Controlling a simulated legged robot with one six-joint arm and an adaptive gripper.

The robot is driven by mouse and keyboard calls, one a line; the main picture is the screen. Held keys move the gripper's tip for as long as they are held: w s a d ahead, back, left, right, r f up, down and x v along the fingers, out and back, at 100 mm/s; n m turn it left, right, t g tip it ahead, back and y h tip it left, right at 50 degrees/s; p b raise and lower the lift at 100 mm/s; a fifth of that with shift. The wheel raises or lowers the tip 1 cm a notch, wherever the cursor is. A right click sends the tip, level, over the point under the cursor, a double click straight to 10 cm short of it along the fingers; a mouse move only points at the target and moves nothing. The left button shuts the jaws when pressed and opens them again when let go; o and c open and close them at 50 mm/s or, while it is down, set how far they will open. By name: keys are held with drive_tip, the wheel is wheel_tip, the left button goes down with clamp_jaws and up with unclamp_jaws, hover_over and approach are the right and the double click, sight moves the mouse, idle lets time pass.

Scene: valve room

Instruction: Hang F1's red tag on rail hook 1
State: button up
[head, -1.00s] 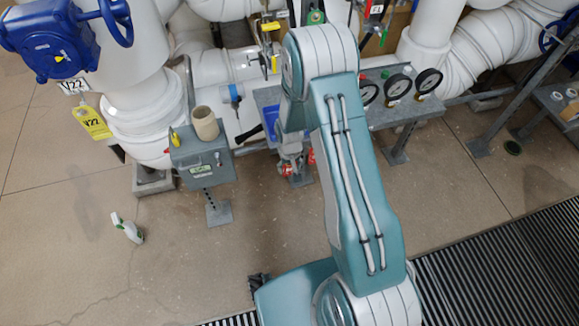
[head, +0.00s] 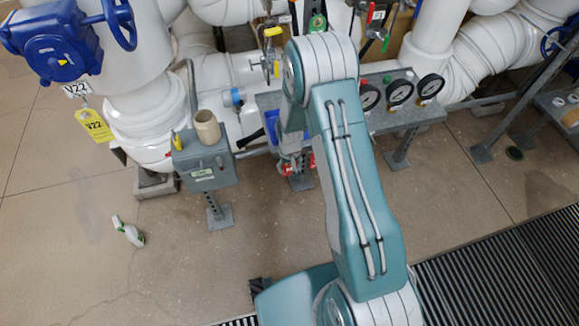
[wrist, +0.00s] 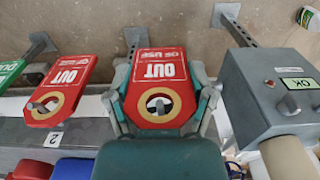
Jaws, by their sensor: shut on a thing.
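In the wrist view a red tag (wrist: 161,82) with OUT lettering and a gold-ringed hole lies between the two fingers of my gripper (wrist: 160,92). The gripper is shut on it. A grey metal piece shows within its hole; I cannot tell if the hook passes through. A second red tag (wrist: 62,88) hangs to the left, over a hook above the label 2 (wrist: 54,139). The label for hook 1 is not visible. In the head view my gripper (head: 291,163) is low beside the rail bench, partly hidden by my arm, with red showing near it.
A grey box (wrist: 275,90) with an OK label stands close to the right of the gripper, with a beige cup (wrist: 288,160) on it. A green tag (wrist: 8,72) is at far left. In the head view, gauges (head: 399,92) stand right of my arm. A spray bottle (head: 128,231) lies on open floor.

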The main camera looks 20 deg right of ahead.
drive_tip(key=shift+w, duration=0.5)
drive_tip(key=shift+f, duration=0.45)
idle(0.6)
drive_tip(key=o, duration=0.7)
drive_tip(key=shift+r, duration=0.15)
wheel_tip(320, 180, up, 12)
drive_tip(key=shift+a+f, duration=0.1)
drive_tip(key=shift+f, duration=0.1)
